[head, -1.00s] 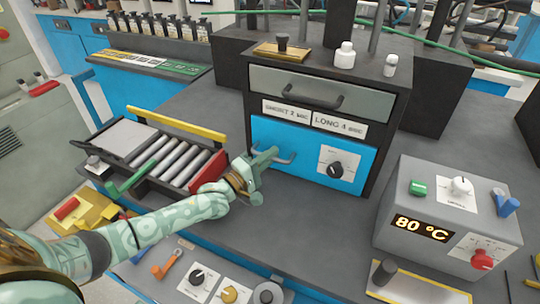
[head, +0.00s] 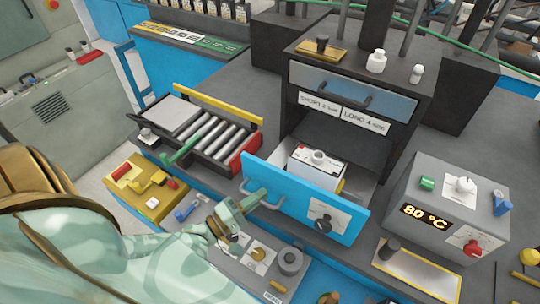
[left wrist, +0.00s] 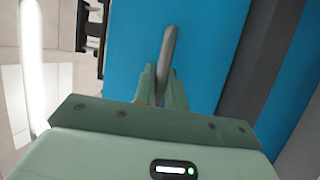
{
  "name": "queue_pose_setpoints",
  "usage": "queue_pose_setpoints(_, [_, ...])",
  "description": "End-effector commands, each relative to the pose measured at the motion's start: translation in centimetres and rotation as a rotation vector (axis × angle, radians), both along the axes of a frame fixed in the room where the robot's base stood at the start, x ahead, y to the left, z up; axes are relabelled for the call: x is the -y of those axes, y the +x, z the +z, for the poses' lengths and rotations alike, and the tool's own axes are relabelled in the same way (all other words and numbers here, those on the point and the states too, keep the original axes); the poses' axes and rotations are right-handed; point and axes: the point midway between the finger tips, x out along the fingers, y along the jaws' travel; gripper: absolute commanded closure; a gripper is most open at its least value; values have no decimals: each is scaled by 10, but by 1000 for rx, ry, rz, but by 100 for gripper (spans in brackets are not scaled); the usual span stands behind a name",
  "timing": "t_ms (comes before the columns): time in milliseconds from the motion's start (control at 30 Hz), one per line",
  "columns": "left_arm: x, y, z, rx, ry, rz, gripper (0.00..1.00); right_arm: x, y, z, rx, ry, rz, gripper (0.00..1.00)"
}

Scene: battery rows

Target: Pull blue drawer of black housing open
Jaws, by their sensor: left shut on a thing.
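The black housing (head: 408,112) stands on the dark bench, with a grey upper drawer (head: 350,90) that is closed. Its blue drawer (head: 290,200) is pulled well out toward me, and a white box-like part with a round top (head: 316,170) shows inside it. The drawer has a grey handle (head: 275,204) on its left and a black knob on a white plate on its right. My left gripper (head: 258,198) is shut on the handle; in the left wrist view the handle (left wrist: 168,45) stands between the fingers, before the blue front. My right gripper is not in view.
A roller tray (head: 205,135) with a yellow bar and a red end lies left of the drawer. A grey heater box reading 80 °C (head: 440,205) stands to the right. A panel with knobs (head: 255,262) lies below the drawer front.

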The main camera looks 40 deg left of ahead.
Motion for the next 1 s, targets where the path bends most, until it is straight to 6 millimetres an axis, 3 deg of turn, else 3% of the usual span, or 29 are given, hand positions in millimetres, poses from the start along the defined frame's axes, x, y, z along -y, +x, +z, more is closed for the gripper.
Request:
queue_pose_setpoints(100, [1,-21,0,-4,1,-1,100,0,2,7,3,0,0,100])
queue_pose_setpoints(300, [2,-42,-1,-3,1,-1,100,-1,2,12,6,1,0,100])
queue_pose_setpoints(833, [3,-49,-2,-3,2,-1,100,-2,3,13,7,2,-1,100])
queue_pose_setpoints(867, [3,-49,-2,-3,2,-1,79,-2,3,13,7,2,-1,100])
queue_pose_setpoints(900, [3,-49,-2,-3,2,-1,68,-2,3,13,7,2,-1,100])
queue_pose_setpoints(1000, [3,-49,-1,-2,2,0,66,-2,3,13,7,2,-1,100])
